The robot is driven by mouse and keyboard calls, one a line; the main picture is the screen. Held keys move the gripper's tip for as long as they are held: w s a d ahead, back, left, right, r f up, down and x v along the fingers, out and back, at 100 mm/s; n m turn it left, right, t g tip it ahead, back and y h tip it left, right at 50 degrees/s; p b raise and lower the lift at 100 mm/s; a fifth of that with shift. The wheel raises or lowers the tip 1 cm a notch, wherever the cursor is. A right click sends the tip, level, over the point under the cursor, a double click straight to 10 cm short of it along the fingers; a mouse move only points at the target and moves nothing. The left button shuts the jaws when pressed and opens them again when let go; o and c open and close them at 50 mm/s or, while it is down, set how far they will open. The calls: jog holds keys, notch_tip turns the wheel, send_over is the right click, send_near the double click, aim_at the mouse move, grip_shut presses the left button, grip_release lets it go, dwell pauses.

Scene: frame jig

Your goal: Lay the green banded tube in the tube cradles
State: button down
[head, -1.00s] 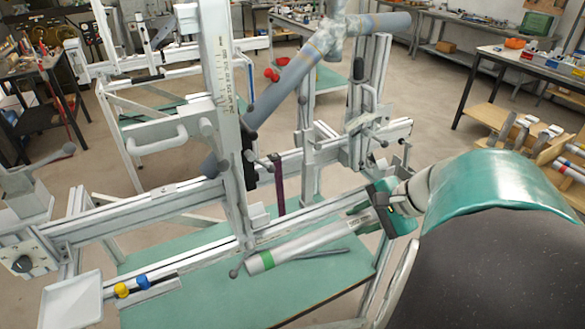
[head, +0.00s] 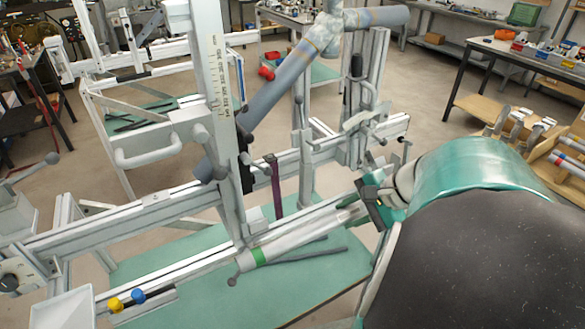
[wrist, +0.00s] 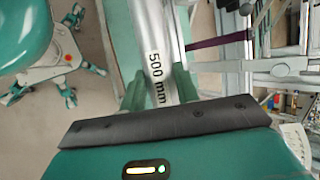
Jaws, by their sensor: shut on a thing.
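The green banded tube (head: 290,244) is a silver-grey tube with a green band near its left end. In the head view it slants in front of the lower rail of the frame jig, above the green table top. My gripper (head: 372,205) is shut on it toward its right end. In the wrist view the tube (wrist: 157,50), marked "500 mm", runs between the two green fingers of my gripper (wrist: 160,88). I cannot clearly make out the tube cradles. Whether the tube touches the jig is unclear.
The jig's upright post (head: 222,120) and lower rail (head: 150,215) stand close behind the tube. A larger grey slanted pipe (head: 290,85) crosses above. A white tray (head: 65,308) is at the lower left. A wooden rack with tubes (head: 550,150) stands at the right.

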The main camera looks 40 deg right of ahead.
jog(key=shift+w+d+f, duration=0.75)
jog(key=shift+w+f, duration=1.45)
jog(key=shift+w, duration=3.75)
jog(key=w+d+f, duration=0.1)
jog(key=w+d, duration=0.1)
jog(key=d, duration=0.6)
jog(key=shift+w+f, duration=0.3)
jog(key=shift+w, duration=0.05)
jog(key=shift+f, duration=0.25)
jog(key=c, duration=1)
grip_release()
jog(key=shift+o, duration=0.2)
